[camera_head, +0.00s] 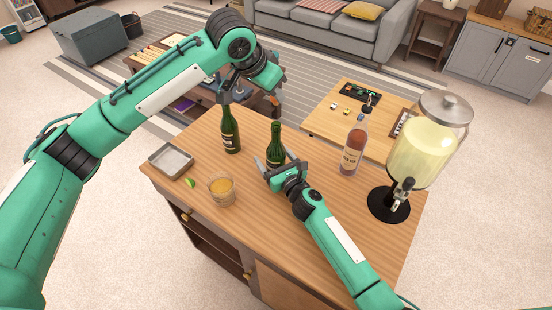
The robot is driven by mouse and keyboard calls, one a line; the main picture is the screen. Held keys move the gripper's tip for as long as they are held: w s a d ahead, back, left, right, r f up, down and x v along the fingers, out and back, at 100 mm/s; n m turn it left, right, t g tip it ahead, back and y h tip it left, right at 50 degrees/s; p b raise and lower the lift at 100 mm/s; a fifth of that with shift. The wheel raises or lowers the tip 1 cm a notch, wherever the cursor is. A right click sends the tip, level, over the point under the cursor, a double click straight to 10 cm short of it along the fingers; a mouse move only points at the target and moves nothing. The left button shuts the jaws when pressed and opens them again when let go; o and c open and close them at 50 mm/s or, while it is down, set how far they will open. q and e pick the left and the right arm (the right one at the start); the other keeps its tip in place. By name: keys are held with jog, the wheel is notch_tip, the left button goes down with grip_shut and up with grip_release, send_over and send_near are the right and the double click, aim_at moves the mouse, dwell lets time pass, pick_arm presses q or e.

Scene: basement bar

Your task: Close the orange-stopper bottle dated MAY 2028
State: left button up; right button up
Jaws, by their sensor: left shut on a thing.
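Two dark green bottles stand on the wooden counter; their label text is too small to read. My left gripper (228,97) points down at the top of the left green bottle (231,135) and is shut at its neck. The fingers hide the mouth, and I see no orange stopper clearly. My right gripper (276,163) is low, in front of the right green bottle (276,143), its fingers spread to either side of that bottle. I cannot tell whether they touch it. A pinkish bottle (351,155) with a pale label and dark top stands farther right.
A metal tray (171,169), a lime wedge (190,182) and a glass of amber drink (222,190) are at the left of the counter (270,220). A large drink dispenser (418,153) stands at the right. A low table (325,125) with small items is behind.

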jog(key=shift+c, duration=0.5)
jog(key=c, duration=1.4)
pick_arm(q)
send_over(278, 123)
jog(key=s+a, duration=0.2)
jog(key=shift+w+d+f, duration=0.1)
jog(key=shift+d+f, duration=0.05)
jog(key=shift+f, duration=1.1)
jog(key=shift+w+d+f, duration=0.1)
jog(key=shift+f, duration=1.15)
pick_arm(e)
jog(key=shift+o, duration=0.2)
pick_arm(q)
jog(key=shift+f, duration=0.85)
jog(key=shift+f, duration=0.65)
jog(key=o, duration=1)
